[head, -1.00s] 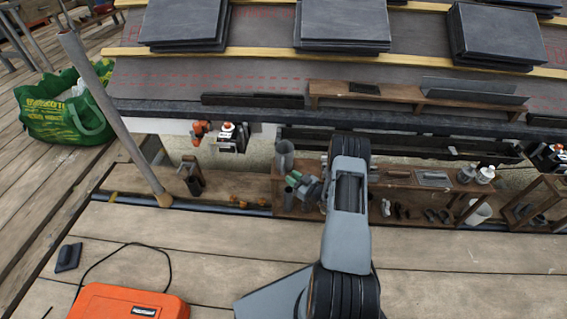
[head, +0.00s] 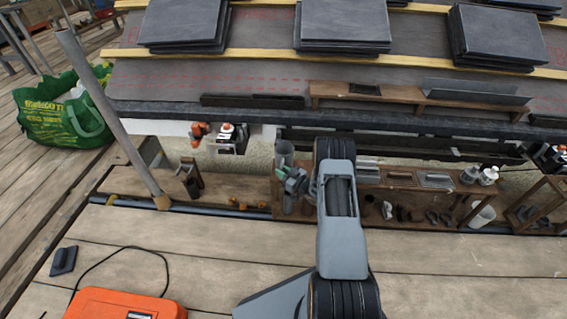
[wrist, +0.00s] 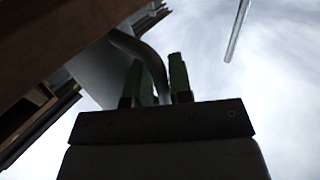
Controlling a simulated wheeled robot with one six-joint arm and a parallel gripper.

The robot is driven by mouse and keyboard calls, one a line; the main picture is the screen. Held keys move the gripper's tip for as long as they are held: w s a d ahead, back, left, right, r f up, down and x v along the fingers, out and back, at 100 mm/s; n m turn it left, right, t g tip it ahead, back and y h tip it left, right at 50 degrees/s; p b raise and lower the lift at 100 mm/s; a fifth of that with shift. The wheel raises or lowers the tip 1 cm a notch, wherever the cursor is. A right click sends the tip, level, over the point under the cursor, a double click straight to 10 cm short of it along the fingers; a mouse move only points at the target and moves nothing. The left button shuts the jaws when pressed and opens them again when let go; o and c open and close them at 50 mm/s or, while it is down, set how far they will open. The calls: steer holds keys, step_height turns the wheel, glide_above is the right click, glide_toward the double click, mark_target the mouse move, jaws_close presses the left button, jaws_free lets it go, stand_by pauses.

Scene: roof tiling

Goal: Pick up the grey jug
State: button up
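The grey jug (head: 284,152) stands at the left end of the wooden shelf unit below the roof edge. Its lower part is hidden behind my gripper (head: 292,180), which is just in front of it. In the wrist view, the green fingers of my gripper (wrist: 158,82) stand apart. The curved grey handle of the jug (wrist: 150,58) passes between the fingers, with the jug's body to the left. I see no clear sign of the fingers pressing on the handle.
The wooden shelf unit (head: 400,177) holds tools and bottles to the right. The roof edge (head: 230,112) overhangs behind. A slanted pole (head: 120,130) stands at left, and an orange case (head: 125,304) lies in front.

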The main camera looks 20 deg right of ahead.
jaws_close()
steer(key=shift+r, duration=0.15)
